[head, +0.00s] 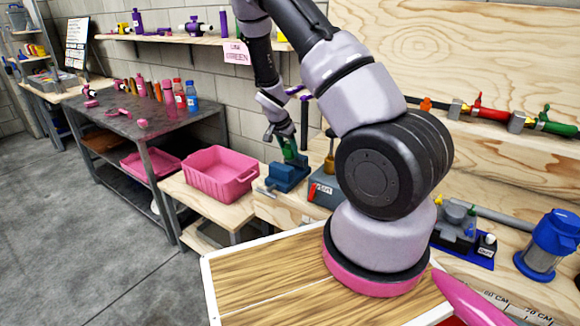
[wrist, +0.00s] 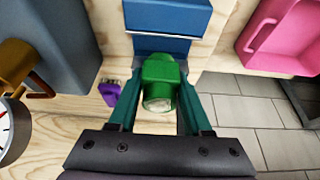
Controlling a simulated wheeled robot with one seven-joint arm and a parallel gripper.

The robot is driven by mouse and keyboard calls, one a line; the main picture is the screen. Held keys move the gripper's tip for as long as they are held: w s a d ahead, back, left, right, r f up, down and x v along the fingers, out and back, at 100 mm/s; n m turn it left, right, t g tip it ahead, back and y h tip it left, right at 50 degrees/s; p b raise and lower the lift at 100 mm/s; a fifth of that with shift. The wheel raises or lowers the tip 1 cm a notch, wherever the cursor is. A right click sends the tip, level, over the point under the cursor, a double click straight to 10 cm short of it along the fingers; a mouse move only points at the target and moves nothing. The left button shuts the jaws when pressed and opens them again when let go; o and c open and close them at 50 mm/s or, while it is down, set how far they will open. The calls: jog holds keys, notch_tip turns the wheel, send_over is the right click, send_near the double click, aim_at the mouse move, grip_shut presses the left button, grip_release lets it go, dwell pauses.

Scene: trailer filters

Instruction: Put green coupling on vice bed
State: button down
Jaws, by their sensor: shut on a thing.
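The green coupling (wrist: 158,72) is between the two dark teal fingers of my gripper (wrist: 159,90) in the wrist view. My gripper is shut on it. In the head view my gripper (head: 289,150) points down at the blue vice (head: 287,176), with green showing at its fingertips. The blue vice (wrist: 167,17) also shows at the top of the wrist view, just beyond the coupling. The coupling is at or just above the vice; whether it touches the bed cannot be told.
A pink bin (head: 220,172) stands left of the vice. A grey box (head: 324,188) with a brass-coloured part stands close on its right. A small purple part (wrist: 109,93) lies on the wood left of my fingers. Bottles stand on the dark table (head: 155,128).

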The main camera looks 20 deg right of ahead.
jog(key=shift+a+f, duration=0.1)
jog(key=shift+f, duration=2.75)
jog(key=shift+f, duration=0.15)
jog(key=shift+c, duration=1.7)
grip_release()
jog(key=v, duration=1.2)
notch_tip(320, 180, up, 22)
jog(key=n+t+y, duration=0.2)
jog(key=y, duration=0.2)
send_over(287, 159)
jog(key=s+a, duration=0.5)
jog(key=s, duration=0.6)
jog(key=s+a+r+n+t, duration=0.1)
jog(key=s+r+n, duration=0.1)
jog(key=s+r, duration=0.4)
jog(key=s+a+r+n+t+y, duration=0.1)
jog(key=s+a+r+n, duration=0.1)
jog(key=s+r, duration=0.4)
jog(key=s+n, duration=0.1)
jog(key=s, duration=0.4)
jog(key=shift+s+a+r+t+y, duration=0.2)
jog(key=shift+a+r+t+y, duration=0.1)
jog(key=shift+r+t, duration=0.1)
